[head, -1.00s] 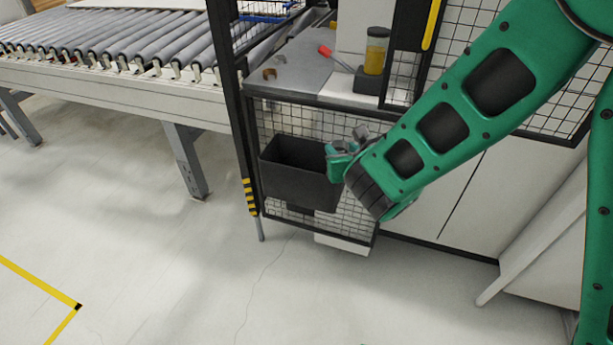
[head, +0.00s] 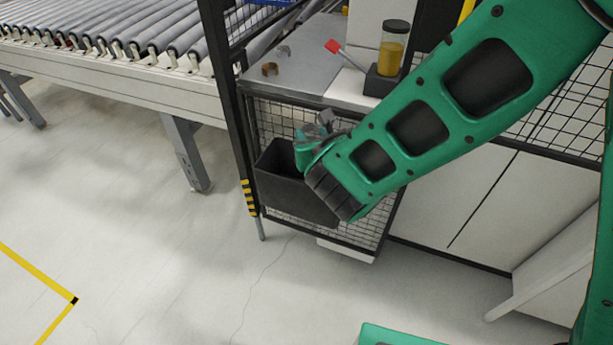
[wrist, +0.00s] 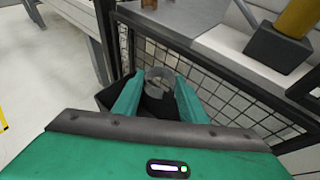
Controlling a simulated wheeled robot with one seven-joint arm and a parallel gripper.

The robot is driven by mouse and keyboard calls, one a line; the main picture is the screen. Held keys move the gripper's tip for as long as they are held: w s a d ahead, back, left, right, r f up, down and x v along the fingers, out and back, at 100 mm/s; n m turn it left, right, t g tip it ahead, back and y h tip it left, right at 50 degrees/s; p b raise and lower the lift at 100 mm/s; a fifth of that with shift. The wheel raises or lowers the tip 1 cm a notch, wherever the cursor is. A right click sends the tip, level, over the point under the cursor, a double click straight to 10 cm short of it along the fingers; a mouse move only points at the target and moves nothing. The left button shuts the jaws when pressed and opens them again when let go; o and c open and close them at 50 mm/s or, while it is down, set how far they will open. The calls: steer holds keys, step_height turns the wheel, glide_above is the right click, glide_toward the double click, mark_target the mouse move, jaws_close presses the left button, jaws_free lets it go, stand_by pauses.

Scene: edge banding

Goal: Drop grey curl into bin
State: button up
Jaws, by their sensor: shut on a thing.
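The black bin (head: 288,190) hangs on the mesh panel below the workbench, open at the top. My gripper (head: 304,145) is over the right part of its opening in the head view, partly hidden by my own arm. In the wrist view my gripper (wrist: 158,92) is shut on the grey curl (wrist: 158,74), a ring-like strip between the two green fingers. The bin (wrist: 103,97) shows behind and below the fingers there.
The workbench (head: 305,75) above the bin carries a brown curl (head: 270,69), another greyish curl (head: 284,51), a red-tipped tool (head: 334,47) and a yellow jar (head: 393,48) in a dark holder. A black post (head: 226,90) stands left of the bin. A roller conveyor (head: 120,65) is further left.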

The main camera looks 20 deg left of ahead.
steer(key=shift+w+d+f, duration=0.1)
steer(key=shift+w, duration=0.15)
steer(key=shift+w+f, duration=0.15)
steer(key=shift+f, duration=2.75)
steer(key=o, duration=1.1)
